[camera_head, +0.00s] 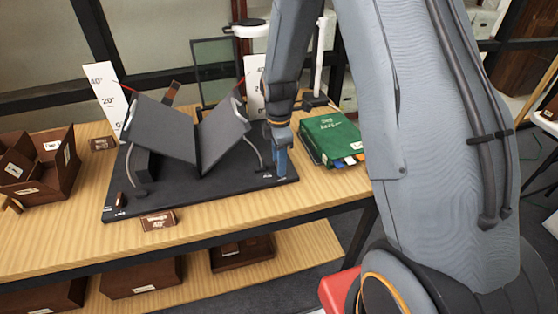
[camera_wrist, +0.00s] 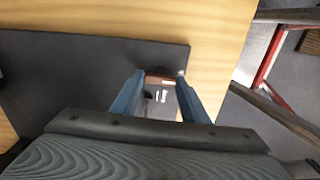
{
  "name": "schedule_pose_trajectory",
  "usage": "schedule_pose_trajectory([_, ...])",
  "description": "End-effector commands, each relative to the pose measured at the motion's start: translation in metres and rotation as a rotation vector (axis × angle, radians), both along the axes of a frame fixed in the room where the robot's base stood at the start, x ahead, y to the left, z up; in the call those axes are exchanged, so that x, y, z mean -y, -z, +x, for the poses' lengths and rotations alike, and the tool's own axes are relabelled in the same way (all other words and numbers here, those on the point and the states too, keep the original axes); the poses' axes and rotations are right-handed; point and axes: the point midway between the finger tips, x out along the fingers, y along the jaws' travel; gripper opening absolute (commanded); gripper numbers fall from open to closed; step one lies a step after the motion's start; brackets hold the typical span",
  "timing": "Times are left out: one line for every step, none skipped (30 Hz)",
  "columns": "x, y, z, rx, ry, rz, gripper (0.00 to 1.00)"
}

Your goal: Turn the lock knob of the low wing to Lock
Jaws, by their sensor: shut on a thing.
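A dark book cradle has a left wing (camera_head: 150,128) and a right wing (camera_head: 222,135) tilted into a V on a black base (camera_head: 175,195). A small brown lock knob (camera_head: 119,199) stands at the base's front left corner, beside white lettering. My gripper (camera_head: 281,174) points down at the front right corner of the base. In the wrist view, its blue fingers (camera_wrist: 160,90) are shut on a brown knob (camera_wrist: 158,80), with white lettering on the base between them. The fingers hide most of this knob, and its setting is unclear.
A green book (camera_head: 330,137) with coloured tabs lies right of the base. White angle cards (camera_head: 103,95) stand behind the wings. A brown label block (camera_head: 158,220) sits in front, and an open brown box (camera_head: 40,170) stands left.

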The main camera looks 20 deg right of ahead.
Motion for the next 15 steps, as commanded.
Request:
schedule_pose_trajectory([-0.0001,-0.0011,0.0009,0.002,-0.012,0.000,0.18])
schedule_pose_trajectory([-0.0001,-0.0011,0.0010,0.002,-0.020,0.000,0.18])
schedule_pose_trajectory([-0.0001,-0.0011,0.0010,0.002,-0.029,0.000,0.18])
schedule_pose_trajectory([-0.0001,-0.0011,0.0010,0.002,-0.034,0.000,0.18])
schedule_pose_trajectory([-0.0001,-0.0011,0.0010,0.002,-0.038,0.000,0.18])
schedule_pose_trajectory([-0.0001,-0.0011,0.0010,0.003,-0.043,0.000,0.18])
schedule_pose_trajectory([-0.0001,-0.0011,0.0011,0.003,-0.046,0.000,0.18])
schedule_pose_trajectory([-0.0001,-0.0011,0.0011,0.003,-0.048,0.000,0.18])
schedule_pose_trajectory([-0.0001,-0.0011,0.0011,0.003,-0.051,0.000,0.18])
schedule_pose_trajectory([-0.0001,-0.0011,0.0011,0.003,-0.052,0.000,0.18])
schedule_pose_trajectory([-0.0001,-0.0011,0.0011,0.003,-0.053,0.000,0.18])
schedule_pose_trajectory([-0.0001,-0.0011,0.0011,0.003,-0.053,0.000,0.18])
schedule_pose_trajectory([-0.0001,-0.0011,0.0011,0.003,-0.053,0.000,0.18])
schedule_pose_trajectory([-0.0002,-0.0011,0.0011,0.003,-0.053,0.000,0.18])
schedule_pose_trajectory([-0.0001,-0.0011,0.0012,0.003,-0.053,0.000,0.18])
